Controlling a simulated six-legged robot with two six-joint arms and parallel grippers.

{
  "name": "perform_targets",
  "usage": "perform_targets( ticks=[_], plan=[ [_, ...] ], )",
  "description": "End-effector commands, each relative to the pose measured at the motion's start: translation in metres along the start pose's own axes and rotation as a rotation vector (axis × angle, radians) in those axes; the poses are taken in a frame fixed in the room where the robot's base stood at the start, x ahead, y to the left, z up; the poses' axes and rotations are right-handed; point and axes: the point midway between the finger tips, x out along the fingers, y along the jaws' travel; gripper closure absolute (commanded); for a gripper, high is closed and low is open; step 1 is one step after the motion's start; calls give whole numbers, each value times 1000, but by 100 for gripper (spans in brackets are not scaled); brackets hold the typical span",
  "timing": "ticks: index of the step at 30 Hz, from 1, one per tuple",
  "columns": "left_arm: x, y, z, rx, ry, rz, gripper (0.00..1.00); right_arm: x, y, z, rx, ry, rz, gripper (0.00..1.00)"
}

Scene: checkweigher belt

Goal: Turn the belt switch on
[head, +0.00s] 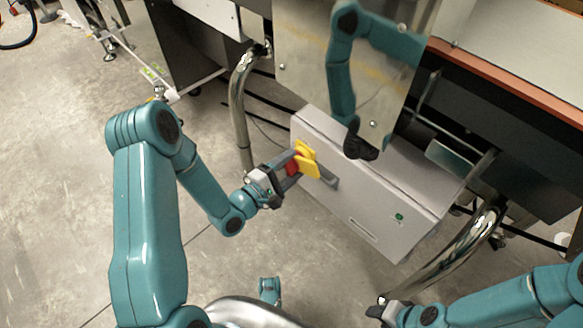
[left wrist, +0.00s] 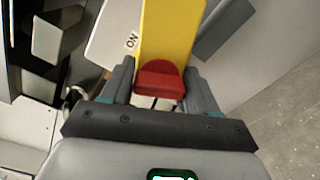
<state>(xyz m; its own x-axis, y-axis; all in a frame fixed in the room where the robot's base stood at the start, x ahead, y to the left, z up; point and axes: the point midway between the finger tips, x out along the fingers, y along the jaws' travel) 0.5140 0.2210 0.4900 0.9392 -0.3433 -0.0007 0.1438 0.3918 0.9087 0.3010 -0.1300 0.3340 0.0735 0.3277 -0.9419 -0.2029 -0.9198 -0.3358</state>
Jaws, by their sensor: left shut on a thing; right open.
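The belt switch has a red knob (head: 293,168) on a yellow plate (head: 307,160), on the front of a light grey box (head: 372,215). In the left wrist view, the red knob (left wrist: 160,80) sits between my left gripper's fingers (left wrist: 160,88), with the yellow plate (left wrist: 168,30) beyond it. My left gripper (head: 290,171) is shut on the knob. My right gripper (head: 382,306) is open at the bottom of the head view, away from the box.
Bent metal tube legs (head: 237,105) stand left of the box and at its lower right (head: 465,245). A shiny steel panel (head: 300,50) hangs above the box and shows what looks like an arm's reflection. Concrete floor (head: 60,170) is open at left.

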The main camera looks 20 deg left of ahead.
Motion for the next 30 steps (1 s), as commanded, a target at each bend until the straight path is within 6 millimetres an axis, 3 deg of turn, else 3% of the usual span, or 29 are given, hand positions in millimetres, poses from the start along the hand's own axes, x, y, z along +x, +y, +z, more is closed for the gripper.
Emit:
perform_targets(
  ticks=[15, 30],
  plan=[
    [3, -3, 1, 363, 3, 2, 95, 14, 7, -4, 10, 10, 1, 55],
    [3, -2, 1, 450, 7, 3, 95, 17, 8, -7, 7, 21, 1, 55]
  ],
)
